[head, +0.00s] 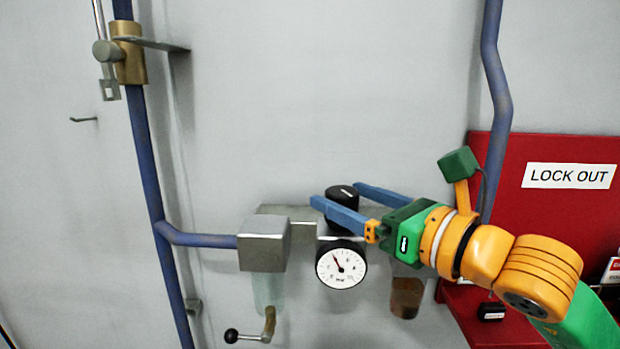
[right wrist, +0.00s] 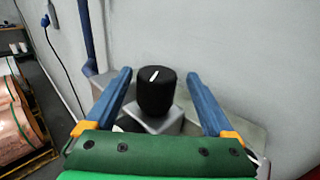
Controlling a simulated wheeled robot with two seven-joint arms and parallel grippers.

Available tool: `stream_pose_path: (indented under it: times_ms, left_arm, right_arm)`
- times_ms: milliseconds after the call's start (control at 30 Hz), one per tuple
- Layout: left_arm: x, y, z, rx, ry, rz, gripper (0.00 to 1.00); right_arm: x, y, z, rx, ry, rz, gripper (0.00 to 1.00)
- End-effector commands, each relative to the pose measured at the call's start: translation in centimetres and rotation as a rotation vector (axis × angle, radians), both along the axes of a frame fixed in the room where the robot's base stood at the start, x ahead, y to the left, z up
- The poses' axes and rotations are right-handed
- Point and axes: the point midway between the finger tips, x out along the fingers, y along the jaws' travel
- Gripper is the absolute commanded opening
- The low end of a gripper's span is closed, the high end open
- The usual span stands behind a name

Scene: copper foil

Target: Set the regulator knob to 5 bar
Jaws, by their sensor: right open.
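The regulator knob (head: 342,207) is a black cylinder with a white mark on its top, above the round white pressure gauge (head: 341,266). The gauge's dark-red needle points up and to the left; its numbers are too small to read. My right gripper (head: 335,194) comes in from the right with its two blue fingers open, one on each side of the knob. In the right wrist view the knob (right wrist: 156,91) stands between the open fingers, with a gap on both sides. The front finger hides part of the knob in the head view. My left gripper does not show.
A grey metal block (head: 263,245) with a clear bowl and small lever (head: 250,336) is left of the gauge. Blue pipes (head: 146,170) run up the wall, one with a brass valve (head: 130,52). A red lock-out board (head: 560,210) stands at the right, behind my arm.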

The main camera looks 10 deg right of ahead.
Motion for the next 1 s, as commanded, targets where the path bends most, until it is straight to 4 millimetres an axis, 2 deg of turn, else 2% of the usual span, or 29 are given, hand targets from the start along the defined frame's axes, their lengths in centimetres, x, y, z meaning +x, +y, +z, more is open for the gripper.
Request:
stream_pose_path:
  times_ms: [33,200,333,533,567,867,1000]
  left_arm:
    - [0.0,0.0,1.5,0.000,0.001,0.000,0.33]
    - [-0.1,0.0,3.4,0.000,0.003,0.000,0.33]
    - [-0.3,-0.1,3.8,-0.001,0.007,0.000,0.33]
    - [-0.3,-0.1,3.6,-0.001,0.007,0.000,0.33]
    - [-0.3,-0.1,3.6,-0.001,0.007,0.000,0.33]
    - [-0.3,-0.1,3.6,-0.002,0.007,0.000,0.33]
    - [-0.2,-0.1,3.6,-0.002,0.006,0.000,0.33]
  right_arm:
    - [0.9,0.6,0.7,0.001,0.005,0.005,0.88]
    - [3.8,2.0,0.6,0.002,0.005,0.005,0.88]
    - [4.8,2.5,0.2,0.001,0.003,0.005,0.88]
    - [4.9,2.5,-0.1,0.000,0.001,0.005,0.88]
    - [4.9,2.5,-0.1,0.000,0.001,0.005,0.85]
    - [4.8,2.5,0.0,0.001,0.001,0.006,0.04]
    - [4.8,2.5,0.0,0.000,0.001,0.005,0.03]
